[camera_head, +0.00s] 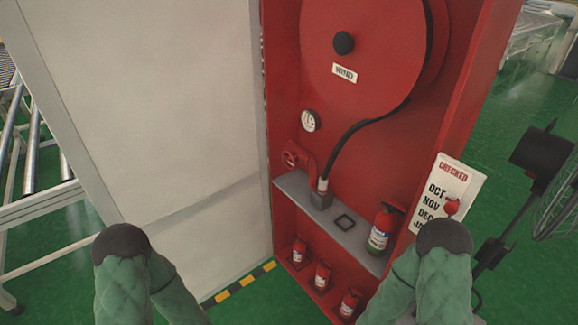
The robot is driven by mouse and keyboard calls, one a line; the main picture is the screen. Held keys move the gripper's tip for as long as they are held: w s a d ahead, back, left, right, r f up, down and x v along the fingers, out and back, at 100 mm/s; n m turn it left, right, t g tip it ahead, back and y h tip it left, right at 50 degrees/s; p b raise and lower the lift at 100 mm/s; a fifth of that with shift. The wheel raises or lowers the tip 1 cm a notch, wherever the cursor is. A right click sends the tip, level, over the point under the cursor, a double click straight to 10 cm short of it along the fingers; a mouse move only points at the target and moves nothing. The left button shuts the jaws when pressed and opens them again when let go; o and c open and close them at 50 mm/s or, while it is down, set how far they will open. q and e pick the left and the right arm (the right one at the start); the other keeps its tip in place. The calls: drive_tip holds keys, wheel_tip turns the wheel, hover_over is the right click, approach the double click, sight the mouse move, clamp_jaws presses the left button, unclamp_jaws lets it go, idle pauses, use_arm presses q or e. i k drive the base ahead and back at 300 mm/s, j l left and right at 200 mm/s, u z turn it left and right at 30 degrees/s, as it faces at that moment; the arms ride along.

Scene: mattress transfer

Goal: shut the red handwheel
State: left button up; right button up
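The red handwheel (291,157) sits on a red valve pipe at the left inside of the open red fire cabinet (488,60). It is just above the grey shelf (345,227) and below a round white gauge (311,121). It is small here, and I cannot tell how far it is turned. My two arms show only as green padded sleeves with dark rounded joints at the bottom left and bottom right. Neither gripper shows, and nothing of mine is touching the handwheel.
A black hose (371,122) runs from the red reel (385,65) to the shelf. An extinguisher (382,228) stands on the shelf, with several smaller ones below. A white panel (150,100) is left of the cabinet. A "CHECKED" card (447,190) hangs right.

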sight(291, 158)
drive_tip(key=i+j+u, duration=0.25)
drive_tip(key=i+j, duration=0.2)
drive_tip(key=i+j+u, duration=0.2)
drive_tip(key=i, duration=0.45)
drive_tip(key=j, duration=0.1)
